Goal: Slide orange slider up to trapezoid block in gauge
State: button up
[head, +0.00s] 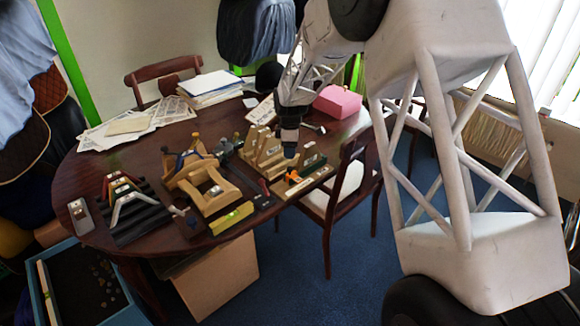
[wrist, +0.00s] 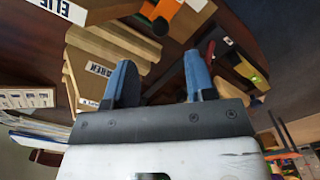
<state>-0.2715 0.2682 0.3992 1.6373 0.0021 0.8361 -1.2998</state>
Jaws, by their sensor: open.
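The orange slider (head: 292,177) sits on a low wooden gauge (head: 312,182) near the right front edge of the table. Part of an orange piece, apparently the slider, shows at the top of the wrist view (wrist: 166,10). My gripper (head: 290,152) points down just above and behind the slider, apart from it. In the wrist view its two blue fingers (wrist: 160,78) are spread with nothing held between them. I cannot clearly make out the trapezoid block in the gauge.
A stepped wooden stand (head: 262,152) is just left of my gripper. A dark block with green (head: 312,160) is close to its right. A wooden frame (head: 212,192), a yellow-green level (head: 231,218) and a black ribbed stand (head: 132,214) lie further left. A pink box (head: 337,101) is behind.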

aim_at(290, 168)
jog(key=shift+f, duration=0.1)
jog(key=shift+f, duration=3.8)
grip_shut()
